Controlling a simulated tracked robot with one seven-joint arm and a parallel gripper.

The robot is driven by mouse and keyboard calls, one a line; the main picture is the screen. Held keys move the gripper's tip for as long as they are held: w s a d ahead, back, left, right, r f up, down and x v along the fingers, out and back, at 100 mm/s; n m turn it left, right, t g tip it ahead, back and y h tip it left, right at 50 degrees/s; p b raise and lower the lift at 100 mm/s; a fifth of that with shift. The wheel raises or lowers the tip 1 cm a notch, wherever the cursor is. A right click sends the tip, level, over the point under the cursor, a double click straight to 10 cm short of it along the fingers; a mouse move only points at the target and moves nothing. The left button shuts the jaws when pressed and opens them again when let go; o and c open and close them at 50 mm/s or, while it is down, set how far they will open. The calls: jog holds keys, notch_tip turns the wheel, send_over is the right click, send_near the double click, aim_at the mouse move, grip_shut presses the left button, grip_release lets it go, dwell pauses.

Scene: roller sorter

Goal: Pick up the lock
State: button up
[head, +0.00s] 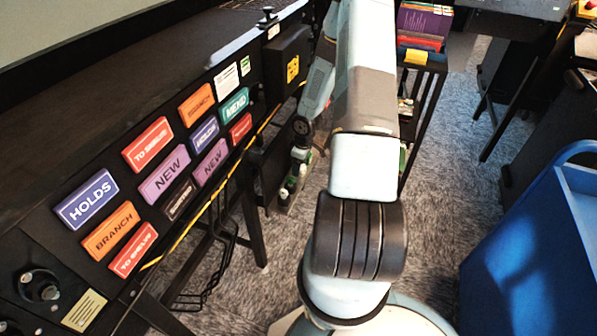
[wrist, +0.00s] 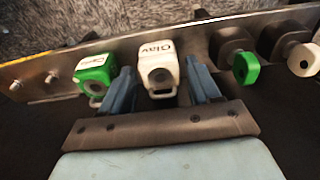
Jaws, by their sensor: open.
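In the wrist view, a white lock-like block (wrist: 159,72) with dark lettering and a small loop at its lower end sits on a metal rail. My gripper (wrist: 160,80) is open, with one blue-grey finger on each side of this white block. Small gaps seem to show beside it; contact cannot be told. A similar green block (wrist: 95,72) with a white label sits just left of the left finger. In the head view my arm hides much of the area around the gripper, and the small locks there are too small to tell apart.
The metal rail (wrist: 120,52) also carries dark units with a green knob (wrist: 246,67) and a white knob (wrist: 303,59) to the right. A sloped black panel with coloured labels (head: 147,144) stands left. A blue cart (head: 530,240) stands right. Carpet lies between.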

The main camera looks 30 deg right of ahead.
jog(key=shift+f, duration=0.7)
jog(key=c, duration=0.8)
jog(key=shift+r, duration=0.1)
